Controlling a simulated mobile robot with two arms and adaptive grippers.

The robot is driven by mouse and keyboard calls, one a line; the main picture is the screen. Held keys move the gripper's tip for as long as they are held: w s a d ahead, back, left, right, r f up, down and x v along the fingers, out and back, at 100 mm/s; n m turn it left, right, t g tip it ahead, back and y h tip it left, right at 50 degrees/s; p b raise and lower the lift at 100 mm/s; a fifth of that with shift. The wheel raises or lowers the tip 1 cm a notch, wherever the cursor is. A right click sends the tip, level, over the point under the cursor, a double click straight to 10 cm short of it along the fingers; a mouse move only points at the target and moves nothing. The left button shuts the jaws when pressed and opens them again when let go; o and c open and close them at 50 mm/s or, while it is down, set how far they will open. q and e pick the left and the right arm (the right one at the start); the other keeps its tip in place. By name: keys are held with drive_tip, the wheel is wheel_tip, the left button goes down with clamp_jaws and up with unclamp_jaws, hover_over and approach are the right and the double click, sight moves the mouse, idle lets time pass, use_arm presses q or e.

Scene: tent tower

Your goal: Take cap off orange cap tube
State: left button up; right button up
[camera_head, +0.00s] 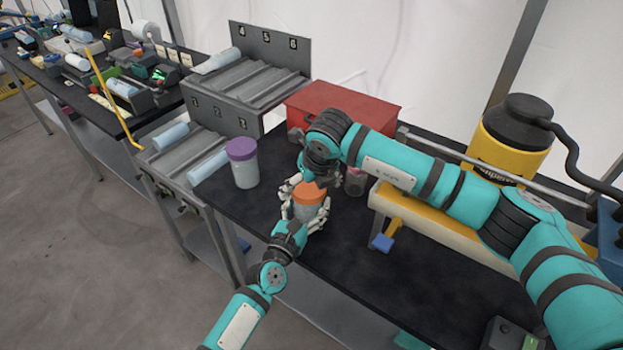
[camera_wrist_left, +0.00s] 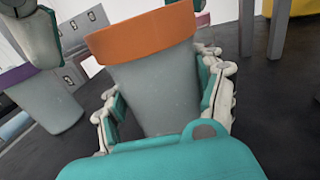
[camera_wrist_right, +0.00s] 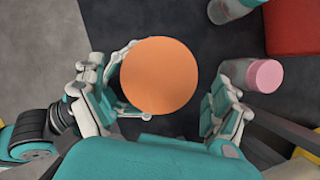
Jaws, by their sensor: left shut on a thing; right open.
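The orange cap tube is a grey tube (camera_wrist_left: 155,88) with a wide orange cap (camera_wrist_left: 142,33) on top. It stands upright on the black table in the head view, where its orange cap (camera_head: 308,194) shows between my grippers. My left gripper (camera_wrist_left: 165,105) is shut around the grey body, below the cap. My right gripper (camera_wrist_right: 165,95) is open above the tube, with its fingers on both sides of the round orange cap (camera_wrist_right: 159,76). The cap fills much of the space between the right fingers, nearer the left one. The tube's base is partly hidden by my left gripper.
A purple-capped tube (camera_head: 243,163) stands to the left. A small pink-capped container (camera_wrist_right: 264,76) is close on the right. A red box (camera_head: 340,105) is behind. A numbered rack (camera_head: 265,75) holds tubes at the back left. A yellow-and-black canister (camera_head: 510,135) stands at the right.

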sight(309, 188)
drive_tip(key=shift+c, duration=0.3)
drive_tip(key=c, duration=1.3)
drive_tip(key=shift+r, duration=0.1)
drive_tip(key=shift+r, duration=0.15)
drive_tip(key=shift+r, duration=0.9)
drive_tip(key=shift+r, duration=2.05)
use_arm(q)
drive_tip(key=o, duration=1.8)
drive_tip(key=shift+s, duration=0.1)
